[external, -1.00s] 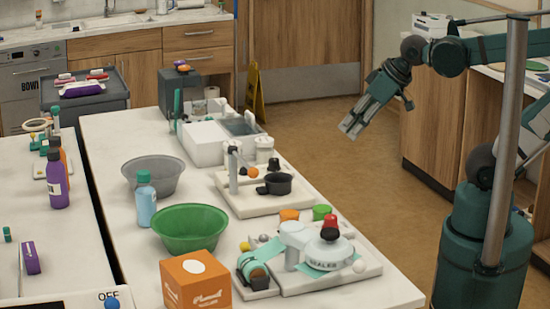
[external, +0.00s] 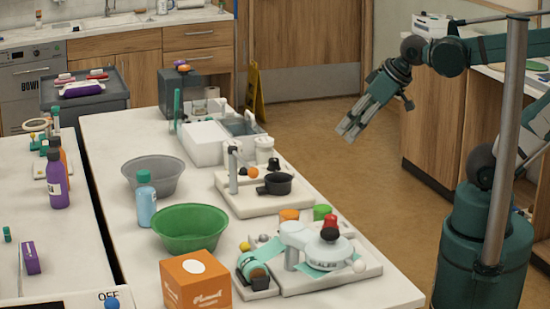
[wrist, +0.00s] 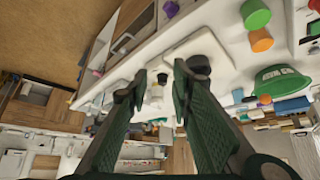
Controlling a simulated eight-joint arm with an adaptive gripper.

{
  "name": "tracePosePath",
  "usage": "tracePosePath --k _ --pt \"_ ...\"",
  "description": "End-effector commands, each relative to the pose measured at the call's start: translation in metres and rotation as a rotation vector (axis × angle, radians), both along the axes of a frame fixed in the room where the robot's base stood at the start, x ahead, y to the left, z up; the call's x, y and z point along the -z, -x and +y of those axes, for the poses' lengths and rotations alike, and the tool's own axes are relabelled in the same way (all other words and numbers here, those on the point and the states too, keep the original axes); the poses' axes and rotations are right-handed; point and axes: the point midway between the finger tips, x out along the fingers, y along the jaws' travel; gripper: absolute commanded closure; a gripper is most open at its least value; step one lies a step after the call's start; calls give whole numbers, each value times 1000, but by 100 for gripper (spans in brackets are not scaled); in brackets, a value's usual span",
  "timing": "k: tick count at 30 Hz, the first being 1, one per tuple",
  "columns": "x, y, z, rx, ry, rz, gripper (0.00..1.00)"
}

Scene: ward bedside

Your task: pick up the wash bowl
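Two bowls stand on the white table. A grey bowl (external: 153,177) is farther back, and a green bowl (external: 190,228) is nearer the camera; I cannot tell from looks alone which is the wash bowl. A green rounded shape that looks like the green bowl (wrist: 280,82) shows at the right of the wrist view. My gripper (external: 347,132) hangs in the air over the floor, right of the table and well apart from both bowls. In the wrist view my gripper (wrist: 160,74) has its two fingers apart with nothing held between them.
A blue bottle (external: 146,203) stands between the bowls. An orange box (external: 195,281) is in front of the green bowl. A scale (external: 325,250), a black pot (external: 276,184) on a tray and small cups line the table's right side.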

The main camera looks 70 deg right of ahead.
Motion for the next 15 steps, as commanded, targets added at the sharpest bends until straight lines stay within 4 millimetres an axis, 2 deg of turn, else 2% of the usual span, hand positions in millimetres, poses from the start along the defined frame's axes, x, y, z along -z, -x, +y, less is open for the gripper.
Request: tracePosePath --k 8,15 --pt "-1 -2 0 -4 3 1 77" --pt "-11 -16 4 -41 27 11 77"
